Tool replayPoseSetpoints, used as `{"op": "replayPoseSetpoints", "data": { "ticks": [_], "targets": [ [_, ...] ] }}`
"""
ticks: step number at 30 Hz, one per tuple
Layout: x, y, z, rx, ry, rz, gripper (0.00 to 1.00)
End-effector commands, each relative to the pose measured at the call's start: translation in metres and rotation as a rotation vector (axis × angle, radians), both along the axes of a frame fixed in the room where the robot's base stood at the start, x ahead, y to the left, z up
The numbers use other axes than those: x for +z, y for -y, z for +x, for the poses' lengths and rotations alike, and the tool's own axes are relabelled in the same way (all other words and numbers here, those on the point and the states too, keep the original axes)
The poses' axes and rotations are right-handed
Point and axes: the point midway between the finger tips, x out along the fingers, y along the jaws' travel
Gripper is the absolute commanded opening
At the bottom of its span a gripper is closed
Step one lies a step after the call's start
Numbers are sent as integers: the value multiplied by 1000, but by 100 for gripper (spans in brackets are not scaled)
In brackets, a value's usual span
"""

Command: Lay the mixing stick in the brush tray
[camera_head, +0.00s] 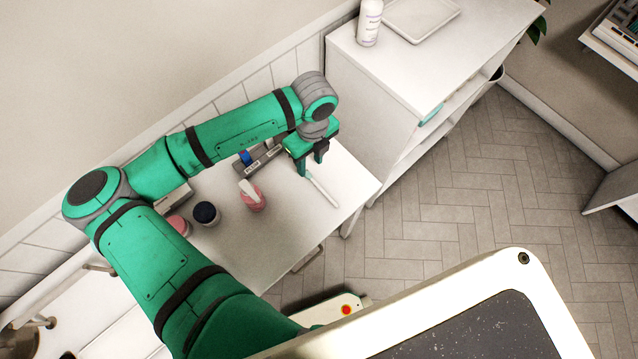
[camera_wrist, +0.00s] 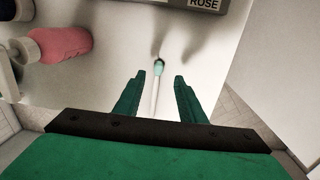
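The mixing stick (camera_head: 323,191), thin and pale, lies on the white table near its right edge. In the wrist view the stick (camera_wrist: 155,97) has a teal tip and runs between my two fingers, its lower part hidden by my gripper. My gripper (camera_head: 310,164) is open and empty, pointing down just above the stick; it also shows in the wrist view (camera_wrist: 160,78). The fingers stand apart from the stick on both sides. A shallow white tray (camera_head: 447,22) sits on the cabinet top at the upper right and looks empty; no label shows which tray it is.
A grey labelled holder (camera_head: 272,154) stands at the table's back, partly behind my arm; its ROSE label (camera_wrist: 204,3) shows close up. A pink bottle (camera_head: 251,197) and a dark jar (camera_head: 206,213) stand left. A white bottle (camera_head: 369,22) stands beside the tray on the cabinet (camera_head: 440,65).

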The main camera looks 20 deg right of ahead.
Motion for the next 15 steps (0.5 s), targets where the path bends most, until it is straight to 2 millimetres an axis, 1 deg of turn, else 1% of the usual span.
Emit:
{"op": "replayPoseSetpoints", "data": {
  "ticks": [6, 9, 12, 15],
  "targets": [
    [-30, -4, -2, 0, -3, 2, 37],
    [-41, -3, -3, -2, -1, 1, 37],
    [-47, -3, -3, -5, -2, 0, 37],
    [-48, -2, -3, -5, -1, 1, 37]
  ]
}}
